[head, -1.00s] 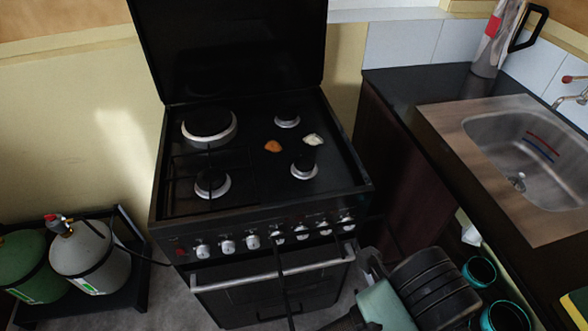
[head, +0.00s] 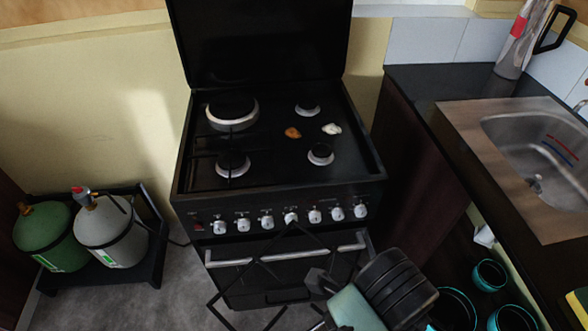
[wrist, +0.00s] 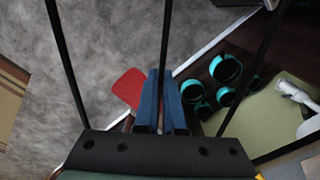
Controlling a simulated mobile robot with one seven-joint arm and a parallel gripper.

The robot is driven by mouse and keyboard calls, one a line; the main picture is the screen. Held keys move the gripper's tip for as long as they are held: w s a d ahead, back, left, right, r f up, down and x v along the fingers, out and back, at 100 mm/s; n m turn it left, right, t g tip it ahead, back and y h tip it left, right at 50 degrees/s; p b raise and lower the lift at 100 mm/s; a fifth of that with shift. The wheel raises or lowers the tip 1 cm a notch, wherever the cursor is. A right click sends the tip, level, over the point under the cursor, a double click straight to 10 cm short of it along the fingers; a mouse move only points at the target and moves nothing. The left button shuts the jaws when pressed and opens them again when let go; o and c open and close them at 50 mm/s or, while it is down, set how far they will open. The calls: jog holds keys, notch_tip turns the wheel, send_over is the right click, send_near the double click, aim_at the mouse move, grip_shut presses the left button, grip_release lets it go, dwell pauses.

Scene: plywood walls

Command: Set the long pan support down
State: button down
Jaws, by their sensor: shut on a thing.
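The long pan support (head: 258,262) is a thin black wire frame. It hangs tilted in front of the oven door, below the knobs, clear of the hob. My gripper (head: 316,284) is shut on one of its bars, low in front of the stove's right side. In the wrist view the blue fingers (wrist: 163,85) close around the middle bar, and more bars of the pan support (wrist: 62,60) run past on both sides. The black hob (head: 285,165) has a grid over its left burners. Its right burners (head: 320,154) are bare.
An orange blob (head: 292,133) and a white blob (head: 331,129) lie between the right burners. The raised lid (head: 262,40) stands behind the hob. The counter with the sink (head: 500,150) is at the right. Gas bottles (head: 108,232) stand on the floor at left.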

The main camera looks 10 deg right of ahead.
jog(key=w+a+f+n, duration=0.4)
jog(key=a+n, duration=0.1)
jog(key=n, duration=0.8)
jog(key=w+a+f+n, duration=0.4)
jog(key=a+n, duration=0.2)
jog(key=n, duration=0.8)
jog(key=shift+w+f, duration=0.15)
jog(key=shift+f, duration=0.1)
notch_tip(320, 180, up, 3)
jog(key=p, duration=0.3)
jog(key=shift+a+r, duration=0.1)
jog(key=shift+a, duration=0.05)
